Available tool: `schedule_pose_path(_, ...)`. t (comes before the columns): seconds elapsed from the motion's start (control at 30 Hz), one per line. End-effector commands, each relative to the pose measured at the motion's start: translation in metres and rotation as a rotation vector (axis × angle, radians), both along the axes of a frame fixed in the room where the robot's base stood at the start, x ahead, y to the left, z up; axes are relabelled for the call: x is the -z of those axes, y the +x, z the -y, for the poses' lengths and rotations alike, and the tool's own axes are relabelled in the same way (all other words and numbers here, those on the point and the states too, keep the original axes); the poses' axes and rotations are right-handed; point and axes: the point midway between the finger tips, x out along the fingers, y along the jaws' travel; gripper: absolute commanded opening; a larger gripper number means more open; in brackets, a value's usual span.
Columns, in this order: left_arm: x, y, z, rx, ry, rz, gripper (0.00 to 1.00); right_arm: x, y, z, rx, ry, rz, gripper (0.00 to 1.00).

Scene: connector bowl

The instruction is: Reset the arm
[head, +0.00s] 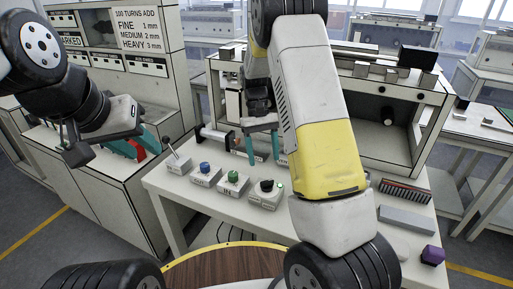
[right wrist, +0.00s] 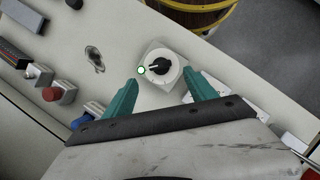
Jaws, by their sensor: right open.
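My right gripper (head: 262,146) hangs over the workbench, near the row of small control boxes. In the right wrist view its two teal fingers (right wrist: 160,96) are apart with nothing between them. Just beyond the tips is a pale box with a black rotary knob (right wrist: 160,66) and a lit green ring; the box also shows in the head view (head: 265,194). My left gripper (head: 134,148) is at the left, in front of the grey cabinet. Its teal fingers show beside something red, and whether they hold anything is unclear.
A purple block (head: 432,255) lies at the right. A round wooden top with a yellow rim (head: 225,270) is in front.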

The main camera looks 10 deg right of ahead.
Motion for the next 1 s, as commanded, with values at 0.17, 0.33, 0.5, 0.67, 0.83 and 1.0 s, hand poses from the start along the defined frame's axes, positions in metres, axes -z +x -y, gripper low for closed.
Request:
schedule_pose_path(0.17,0.000,0.000,0.000,0.000,0.000,0.000,0.36,-0.005,-0.001,0.000,0.005,0.008,0.012,0.65)
schedule_pose_path(0.33,0.000,0.000,0.000,0.000,0.000,0.000,0.36,-0.044,-0.014,0.002,0.031,0.063,0.103,0.65)
schedule_pose_path(0.5,0.000,0.000,0.000,0.000,0.000,0.000,0.36,-0.100,-0.043,0.004,0.069,0.142,0.254,0.65)
schedule_pose_path(0.67,0.000,0.000,0.000,0.000,0.000,0.000,0.36,-0.143,-0.078,0.005,0.094,0.202,0.403,0.65)
schedule_pose_path(0.83,0.000,0.000,0.000,0.000,0.000,0.000,0.36,-0.178,-0.121,0.005,0.114,0.247,0.565,0.65)
schedule_pose_path(1.0,0.000,0.000,0.000,0.000,0.000,0.000,0.36,-0.199,-0.164,0.005,0.130,0.272,0.727,0.65)
